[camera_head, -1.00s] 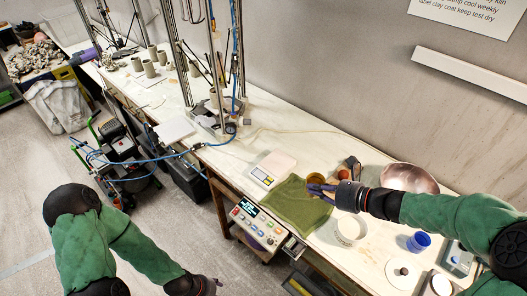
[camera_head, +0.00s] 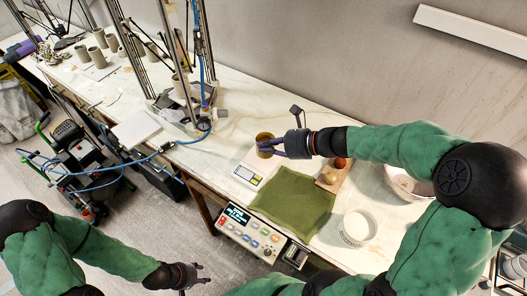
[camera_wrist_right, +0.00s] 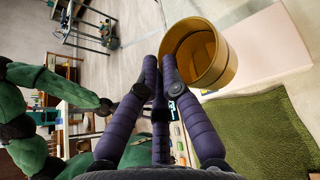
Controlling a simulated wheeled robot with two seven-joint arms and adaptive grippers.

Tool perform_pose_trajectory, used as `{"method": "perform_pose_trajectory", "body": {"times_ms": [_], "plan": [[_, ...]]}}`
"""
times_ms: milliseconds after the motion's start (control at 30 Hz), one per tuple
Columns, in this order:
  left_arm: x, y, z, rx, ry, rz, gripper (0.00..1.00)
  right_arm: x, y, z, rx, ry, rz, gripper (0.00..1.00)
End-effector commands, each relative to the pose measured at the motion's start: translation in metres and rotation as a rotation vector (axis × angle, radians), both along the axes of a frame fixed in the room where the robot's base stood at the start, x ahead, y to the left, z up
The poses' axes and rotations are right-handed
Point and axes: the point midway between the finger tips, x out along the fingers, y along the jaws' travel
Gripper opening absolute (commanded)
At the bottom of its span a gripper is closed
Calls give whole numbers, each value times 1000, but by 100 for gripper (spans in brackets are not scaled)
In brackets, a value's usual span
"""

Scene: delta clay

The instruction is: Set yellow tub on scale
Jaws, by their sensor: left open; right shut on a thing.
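My right gripper (camera_head: 272,149) is shut on the tub's near wall. In the right wrist view the tub (camera_wrist_right: 228,72) is upright or nearly so, at the fingertips (camera_wrist_right: 162,62), over the pale scale pan (camera_wrist_right: 275,45). I cannot tell whether its base touches the pan. My left gripper (camera_head: 199,274) is open and empty, low over the floor in front of the table.
A green cloth (camera_head: 295,203) lies right of the scale. A white round container (camera_head: 357,228), a wooden board (camera_head: 334,175) with small round items and a large bowl (camera_head: 405,183) stand further right. A control box (camera_head: 250,233) hangs at the table's front edge. Metal frames (camera_head: 190,60) stand left.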

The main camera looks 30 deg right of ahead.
Motion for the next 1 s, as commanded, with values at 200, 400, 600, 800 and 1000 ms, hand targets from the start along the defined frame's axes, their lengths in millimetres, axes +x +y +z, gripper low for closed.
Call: {"method": "perform_pose_trajectory", "body": {"times_ms": [200, 400, 600, 800, 1000], "plan": [[0, 0, -16, 0, 0, 0, 47, 32, -11, -37, 2, 2, 1, 0], [0, 0, -22, 0, 0, 0, 47, 46, -16, -53, 1, 1, 0, 0], [0, 0, -25, 0, -1, 0, 47, 54, -19, -63, 1, 1, 0, 0], [0, 0, -40, 0, -1, 0, 47, 55, -20, -92, 1, 2, -1, 0], [0, 0, -40, 0, -1, 0, 47, 56, -20, -94, -1, -1, -1, 0]]}}
